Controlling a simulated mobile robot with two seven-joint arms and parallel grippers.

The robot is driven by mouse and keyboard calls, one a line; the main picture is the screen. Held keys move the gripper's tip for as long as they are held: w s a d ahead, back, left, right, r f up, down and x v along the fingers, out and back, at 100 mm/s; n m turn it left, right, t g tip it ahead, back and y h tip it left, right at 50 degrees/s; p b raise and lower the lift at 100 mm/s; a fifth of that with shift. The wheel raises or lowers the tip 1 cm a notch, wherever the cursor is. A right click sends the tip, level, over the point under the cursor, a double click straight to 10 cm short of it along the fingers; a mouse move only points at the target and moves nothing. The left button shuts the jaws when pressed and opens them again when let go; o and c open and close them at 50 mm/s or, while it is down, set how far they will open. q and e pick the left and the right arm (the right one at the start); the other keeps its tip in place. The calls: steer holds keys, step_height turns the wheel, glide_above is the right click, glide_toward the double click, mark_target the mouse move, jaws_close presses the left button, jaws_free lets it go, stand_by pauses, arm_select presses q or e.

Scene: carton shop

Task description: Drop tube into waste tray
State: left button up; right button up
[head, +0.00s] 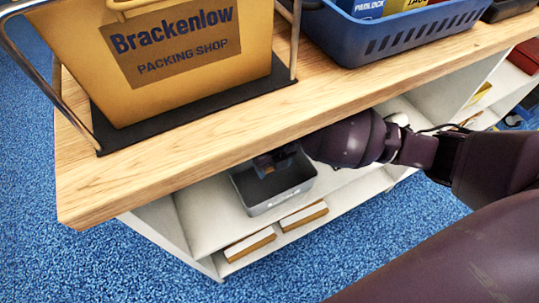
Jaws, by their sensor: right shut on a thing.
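The waste tray (278,206) is a grey open box on the white shelf under the wooden counter. My right gripper (264,168) reaches in under the counter edge and is at the tray's opening, over its inner part. It is shut on the tube, but the tube is too dark and small there to make out, and I cannot tell whether it touches the tray. My left gripper is not in view.
The wooden counter (190,155) overhangs the shelf close above my right gripper. A yellow Brackenlow bag (160,95) in a wire stand and a blue basket (370,45) stand on it. Two flat white-and-brown pieces (250,245) lie in front of the tray.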

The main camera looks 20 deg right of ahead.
steer(key=shift+w, duration=0.1)
steer(key=o, duration=0.7)
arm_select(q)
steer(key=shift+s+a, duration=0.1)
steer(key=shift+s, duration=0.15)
arm_select(e)
steer(key=shift+o, duration=0.2)
steer(key=shift+r, duration=0.1)
